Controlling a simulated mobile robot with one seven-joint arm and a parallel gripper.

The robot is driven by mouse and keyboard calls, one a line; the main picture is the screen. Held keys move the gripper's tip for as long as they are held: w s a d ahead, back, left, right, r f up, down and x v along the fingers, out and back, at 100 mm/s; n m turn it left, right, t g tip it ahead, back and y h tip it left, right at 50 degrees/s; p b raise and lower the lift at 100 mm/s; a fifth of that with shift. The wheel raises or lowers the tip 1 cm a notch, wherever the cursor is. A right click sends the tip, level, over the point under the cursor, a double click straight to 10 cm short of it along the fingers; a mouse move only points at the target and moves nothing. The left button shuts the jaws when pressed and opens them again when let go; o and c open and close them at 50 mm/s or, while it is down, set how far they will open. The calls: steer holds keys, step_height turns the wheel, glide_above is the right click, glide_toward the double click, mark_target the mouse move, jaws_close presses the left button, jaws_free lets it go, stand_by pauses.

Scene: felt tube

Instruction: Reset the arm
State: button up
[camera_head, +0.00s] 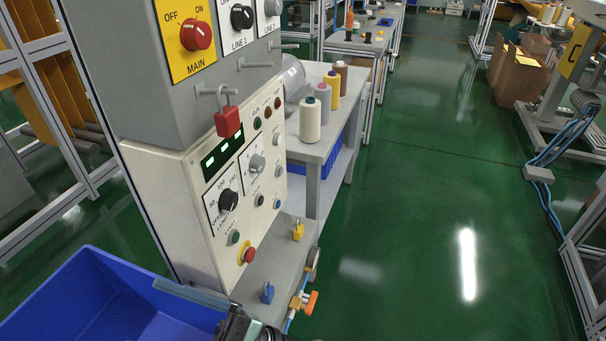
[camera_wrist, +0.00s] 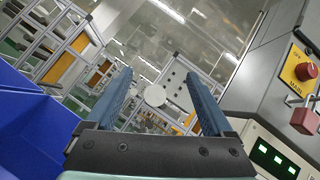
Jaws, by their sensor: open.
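My gripper (camera_wrist: 158,103) is open and empty in the wrist view, its two blue fingers spread apart and pointing away over the shop floor. In the head view only part of my gripper shows at the bottom edge, just right of the blue bin (camera_head: 95,295). The control cabinet (camera_head: 165,205) stands close by, with a red MAIN knob (camera_head: 196,35) on a yellow plate and a red padlock (camera_head: 228,122) hanging below it. The cabinet also shows at the right of the wrist view, with its red knob (camera_wrist: 299,66) and padlock (camera_wrist: 305,117).
The blue bin also fills the left of the wrist view (camera_wrist: 35,125). A small shelf below the panel holds a yellow padlock (camera_head: 298,230) and a blue one (camera_head: 267,293). A grey table (camera_head: 318,150) with thread spools stands behind.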

steer(key=w+a+r+n+t+h, duration=0.35)
steer(key=w+n+t+h, duration=0.25)
steer(key=w+h, duration=0.25)
steer(key=w+d+r+n+t+h, duration=0.25)
steer(key=w+d+r+t, duration=0.2)
steer(key=r, duration=0.35)
steer(key=w+d+r+n+t+h, duration=0.1)
steer(key=w+d+r+t+h, duration=0.25)
steer(key=r+t, duration=0.35)
steer(key=s+d+r+t+h, duration=0.3)
steer(key=s+d+r+h, duration=0.15)
steer(key=r, duration=0.35)
steer(key=s+d+r+t+h+p, duration=0.1)
steer(key=s+d+r+t+h, duration=0.3)
steer(key=r, duration=0.5)
steer(key=s+d+r+t+h, duration=0.2)
steer(key=s+d+r+t, duration=0.15)
steer(key=s+r, duration=0.35)
step_height(320, 180, up, 11)
steer(key=w+g+p, duration=0.1)
steer(key=p, duration=1)
steer(key=shift+w+d+n, duration=0.3)
steer(key=shift+w+n, duration=0.05)
steer(key=shift+n, duration=0.1)
